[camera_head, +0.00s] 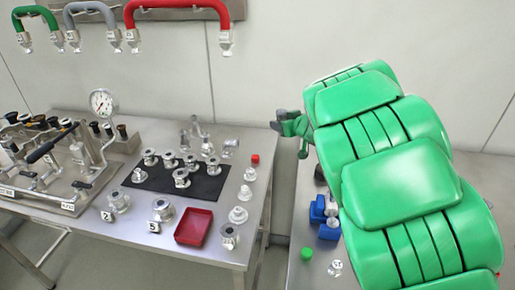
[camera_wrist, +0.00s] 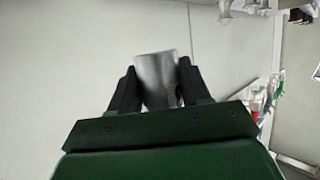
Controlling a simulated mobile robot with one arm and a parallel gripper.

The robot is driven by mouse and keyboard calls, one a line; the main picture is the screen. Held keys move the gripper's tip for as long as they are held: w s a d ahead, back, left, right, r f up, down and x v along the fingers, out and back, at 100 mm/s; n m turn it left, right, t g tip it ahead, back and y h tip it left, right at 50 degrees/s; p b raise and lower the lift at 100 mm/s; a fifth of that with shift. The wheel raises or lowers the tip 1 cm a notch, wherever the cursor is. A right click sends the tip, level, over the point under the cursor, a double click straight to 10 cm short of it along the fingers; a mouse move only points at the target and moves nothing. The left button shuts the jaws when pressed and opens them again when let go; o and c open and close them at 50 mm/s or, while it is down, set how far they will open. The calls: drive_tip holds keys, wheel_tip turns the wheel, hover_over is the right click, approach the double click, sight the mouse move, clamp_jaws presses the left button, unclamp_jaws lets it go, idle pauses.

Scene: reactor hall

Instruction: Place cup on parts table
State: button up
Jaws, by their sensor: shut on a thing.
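My gripper (camera_wrist: 158,88) is shut on a grey metallic cup (camera_wrist: 156,72), which shows between its two dark fingers in the wrist view. In the head view my gripper (camera_head: 287,125) is in the air, just right of the steel parts table (camera_head: 258,195) and near its back right corner. The cup's outline is small and unclear there. The parts table carries several metal fittings, a dark mat (camera_head: 207,186) and a red tray (camera_head: 194,228). My green arm covers much of the right side of the head view.
A gauge rig with valves (camera_head: 75,155) fills the table's left part. A second table at right holds a blue item (camera_head: 318,210) and a green cap (camera_head: 306,254). A floor gap separates the tables. Coloured hoses (camera_head: 180,5) hang on the back wall.

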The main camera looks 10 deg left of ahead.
drive_tip(key=s+a+f+n+g+y, duration=0.2)
drive_tip(key=s+a+n+g+y, duration=0.1)
drive_tip(key=s+a, duration=0.1)
drive_tip(key=shift+s+a+n, duration=0.3)
drive_tip(key=shift+s+a, duration=0.05)
drive_tip(key=shift+a, duration=0.2)
hover_over(258, 147)
drive_tip(key=shift+s+f, duration=0.15)
drive_tip(key=shift+f, duration=1.3)
drive_tip(key=shift+s+f, duration=0.15)
drive_tip(key=shift+f, duration=1.35)
drive_tip(key=shift+s+f, duration=0.15)
drive_tip(key=shift+f, duration=1.3)
drive_tip(key=shift+w+a+f, duration=0.1)
drive_tip(key=shift+w+f, duration=0.25)
drive_tip(key=shift+f, duration=1.5)
drive_tip(key=shift+f, duration=0.15)
